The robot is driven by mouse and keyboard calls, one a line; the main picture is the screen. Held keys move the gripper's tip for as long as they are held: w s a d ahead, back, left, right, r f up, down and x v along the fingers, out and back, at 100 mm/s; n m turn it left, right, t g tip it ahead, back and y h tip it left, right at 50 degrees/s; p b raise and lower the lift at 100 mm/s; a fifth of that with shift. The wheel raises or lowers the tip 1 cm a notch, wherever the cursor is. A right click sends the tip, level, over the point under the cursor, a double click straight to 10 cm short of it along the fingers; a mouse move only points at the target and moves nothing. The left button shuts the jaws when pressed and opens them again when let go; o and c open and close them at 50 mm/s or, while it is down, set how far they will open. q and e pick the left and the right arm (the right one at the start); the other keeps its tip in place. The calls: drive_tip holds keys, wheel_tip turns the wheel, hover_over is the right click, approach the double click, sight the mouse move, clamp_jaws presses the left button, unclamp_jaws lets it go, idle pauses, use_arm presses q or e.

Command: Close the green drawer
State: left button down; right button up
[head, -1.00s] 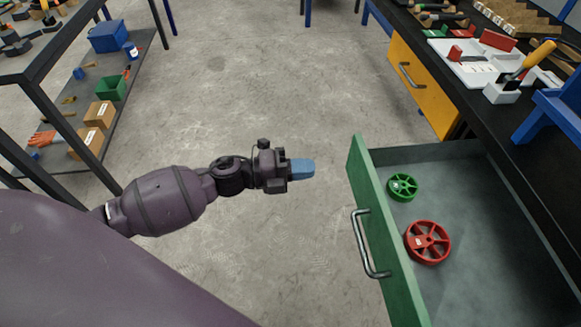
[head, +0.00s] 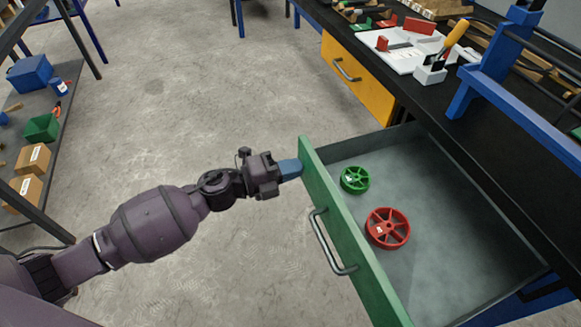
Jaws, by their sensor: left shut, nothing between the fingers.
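The green drawer (head: 345,235) stands pulled out from under the black workbench on the right of the head view. Its front panel faces left and has a grey bar handle (head: 330,243). My left gripper (head: 290,169) is shut and empty. Its blue fingertips are at the far end of the drawer's front panel, near the top edge; they look touching or nearly so, and I cannot tell which. A green wheel (head: 355,180) and a red wheel (head: 387,228) lie inside the drawer. My right gripper is not in view.
A closed yellow drawer (head: 352,78) is farther along the workbench (head: 420,112). A blue frame (head: 500,62) and a yellow-handled tool (head: 455,36) are on the bench top. A shelf with boxes (head: 33,158) stands at the left. The grey floor between is clear.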

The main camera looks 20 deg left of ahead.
use_arm(q)
drive_tip(key=shift+d, duration=0.1)
drive_tip(key=x, duration=1.7)
drive_tip(key=shift+w+d+f, duration=0.1)
drive_tip(key=shift+w+d, duration=0.1)
drive_tip(key=shift+d, duration=0.05)
drive_tip(key=b+x, duration=0.1)
drive_tip(key=x, duration=0.8)
drive_tip(key=shift+w+d+f, duration=0.1)
drive_tip(key=shift+w+d, duration=0.15)
drive_tip(key=shift+d, duration=0.1)
drive_tip(key=shift+w+d, duration=0.3)
drive_tip(key=shift+d, duration=0.05)
drive_tip(key=shift+r, duration=0.35)
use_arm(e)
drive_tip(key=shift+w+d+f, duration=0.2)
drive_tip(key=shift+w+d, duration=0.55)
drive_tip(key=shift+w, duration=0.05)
